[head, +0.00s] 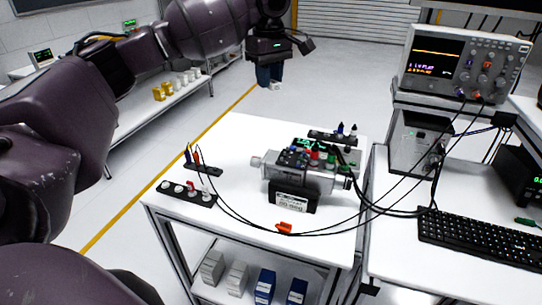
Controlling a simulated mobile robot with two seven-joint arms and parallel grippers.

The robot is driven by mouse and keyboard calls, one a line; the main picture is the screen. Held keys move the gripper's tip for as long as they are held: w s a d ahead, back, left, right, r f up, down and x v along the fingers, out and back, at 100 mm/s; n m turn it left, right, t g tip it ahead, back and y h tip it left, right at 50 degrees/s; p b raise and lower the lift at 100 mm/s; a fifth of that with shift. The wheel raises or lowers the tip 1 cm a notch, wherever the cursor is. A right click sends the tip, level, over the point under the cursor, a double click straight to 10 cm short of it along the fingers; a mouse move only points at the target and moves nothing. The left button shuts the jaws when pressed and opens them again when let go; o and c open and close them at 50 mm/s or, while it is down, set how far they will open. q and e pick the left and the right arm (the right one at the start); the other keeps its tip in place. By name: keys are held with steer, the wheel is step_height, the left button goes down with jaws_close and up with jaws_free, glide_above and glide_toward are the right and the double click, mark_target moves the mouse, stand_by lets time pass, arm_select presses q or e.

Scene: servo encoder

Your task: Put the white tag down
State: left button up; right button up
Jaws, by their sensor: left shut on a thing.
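My left gripper (268,62) is at the top middle of the head view, in the air beyond the far edge of the white table (238,135). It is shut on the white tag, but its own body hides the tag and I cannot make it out. A grey metal servo unit (325,181) with coloured connectors on top stands on the table. A black plate with a white label (291,202) is at its front. A black strip (172,194) with white pieces and a red one lies at the front left. My right gripper is not in view.
A small rack with coloured probes (204,170) and a holder with dark-tipped pieces (332,137) are on the table. Black cables loop across its front and right, past an orange clip (284,228). An oscilloscope (462,64) and keyboard (482,239) are at right. The table's far left is clear.

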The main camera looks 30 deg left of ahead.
arm_select(q)
steer(key=n, duration=0.3)
steer(key=shift+a, duration=0.2)
steer(key=shift+n, duration=0.7)
steer(key=shift+s+n, duration=0.1)
steer(key=shift+n, duration=0.7)
steer(key=shift+f+n, duration=0.2)
steer(key=shift+n, duration=0.1)
steer(key=b, duration=0.2)
glide_above(268, 155)
step_height(268, 155, down, 13)
steer(key=shift+r, duration=0.1)
steer(key=shift+f, duration=0.55)
step_height(268, 155, down, 6)
steer(key=shift+r+b, duration=0.1)
steer(key=shift+b, duration=0.4)
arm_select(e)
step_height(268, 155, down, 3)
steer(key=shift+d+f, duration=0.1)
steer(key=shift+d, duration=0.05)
